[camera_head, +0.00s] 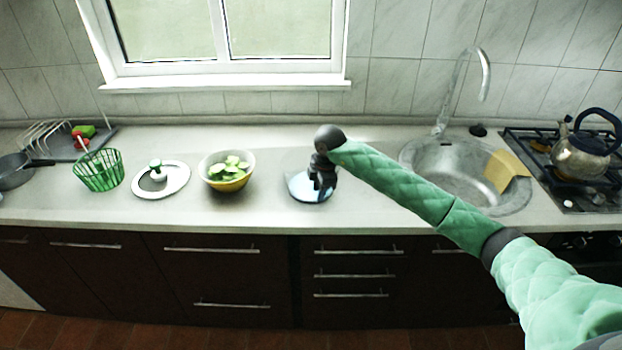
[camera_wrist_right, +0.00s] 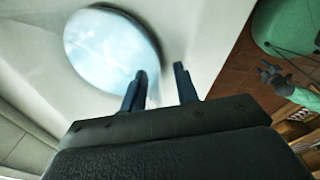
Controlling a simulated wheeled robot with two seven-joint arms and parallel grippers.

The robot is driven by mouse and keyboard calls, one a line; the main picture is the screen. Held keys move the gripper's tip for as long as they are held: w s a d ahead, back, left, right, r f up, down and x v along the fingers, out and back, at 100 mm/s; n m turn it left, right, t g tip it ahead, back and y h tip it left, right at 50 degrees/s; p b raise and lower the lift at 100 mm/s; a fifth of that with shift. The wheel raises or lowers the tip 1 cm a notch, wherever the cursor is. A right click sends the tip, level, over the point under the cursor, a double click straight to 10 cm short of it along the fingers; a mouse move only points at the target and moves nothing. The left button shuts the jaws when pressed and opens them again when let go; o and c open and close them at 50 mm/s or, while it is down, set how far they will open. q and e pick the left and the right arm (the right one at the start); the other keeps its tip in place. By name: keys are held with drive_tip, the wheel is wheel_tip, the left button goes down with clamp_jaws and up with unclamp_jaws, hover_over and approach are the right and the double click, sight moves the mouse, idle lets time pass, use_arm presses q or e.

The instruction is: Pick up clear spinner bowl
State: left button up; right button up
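The clear spinner bowl (camera_head: 299,188) looks like a pale bluish, see-through round dish on the counter, below my right gripper (camera_head: 320,190). In the right wrist view the bowl (camera_wrist_right: 105,45) fills the upper left. There my right gripper (camera_wrist_right: 162,75) is open, with its two dark fingers apart. One finger overlaps the bowl's near rim and the other is just outside it; I cannot tell whether they touch it. What looks like my left gripper (camera_wrist_right: 275,80) hangs away from the counter at the right of the wrist view, too small to read.
A bowl of sliced green vegetables (camera_head: 229,172), a white lid with a green knob (camera_head: 160,178) and a green basket (camera_head: 98,170) stand to the left. A sink (camera_head: 425,172) with a yellow cloth (camera_head: 507,170) and a kettle (camera_head: 582,156) on the stove are right.

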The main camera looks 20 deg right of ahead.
clamp_jaws()
drive_tip(key=shift+s, duration=0.1)
idle(0.7)
